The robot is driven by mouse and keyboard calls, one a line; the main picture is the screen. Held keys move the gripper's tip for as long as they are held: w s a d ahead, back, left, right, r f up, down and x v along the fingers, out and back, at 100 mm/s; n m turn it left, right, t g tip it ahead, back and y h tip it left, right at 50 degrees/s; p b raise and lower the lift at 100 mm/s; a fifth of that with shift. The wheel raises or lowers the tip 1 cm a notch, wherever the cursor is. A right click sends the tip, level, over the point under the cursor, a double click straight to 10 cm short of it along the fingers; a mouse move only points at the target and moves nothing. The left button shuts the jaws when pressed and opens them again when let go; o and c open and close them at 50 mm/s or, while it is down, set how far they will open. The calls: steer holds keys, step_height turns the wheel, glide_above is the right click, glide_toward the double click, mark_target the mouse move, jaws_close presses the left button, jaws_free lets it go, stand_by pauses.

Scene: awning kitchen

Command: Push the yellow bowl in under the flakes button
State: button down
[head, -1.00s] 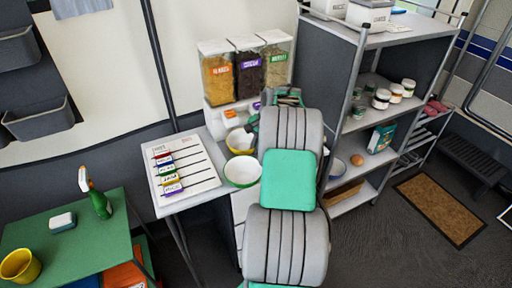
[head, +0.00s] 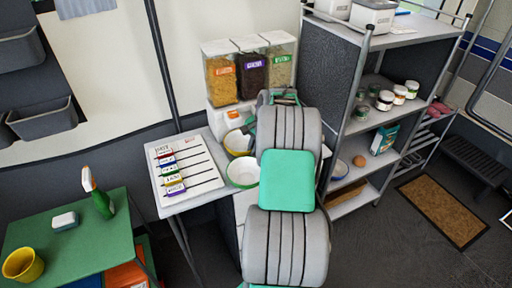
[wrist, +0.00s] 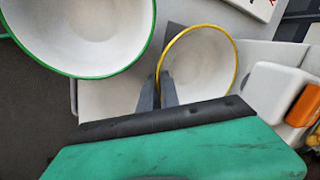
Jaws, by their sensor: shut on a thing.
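The yellow-rimmed white bowl (head: 236,142) stands at the foot of the dispenser, partly hidden by my arm in the head view. In the wrist view the bowl (wrist: 200,68) is at upper centre. My gripper (wrist: 157,90) is shut on its near left rim, one finger inside and one outside. The flakes dispenser (head: 225,80), with an orange label, is the left one of three. Its orange flakes button (head: 233,115) is on the white base below; an orange button also shows at the right of the wrist view (wrist: 304,105).
A green-rimmed bowl (head: 242,173) stands close in front of the yellow bowl. A board with coloured labels (head: 184,167) lies at the left of the table. The grey shelf unit (head: 342,85) stands right of my arm.

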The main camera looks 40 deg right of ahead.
steer(key=shift+w+a+f, duration=0.15)
steer(key=shift+w+a, duration=0.1)
steer(key=shift+a, duration=0.25)
steer(key=c, duration=1.5)
jaws_free()
steer(key=shift+w, duration=0.1)
steer(key=shift+r, duration=0.2)
steer(key=v, duration=0.7)
steer(key=shift+r, duration=0.3)
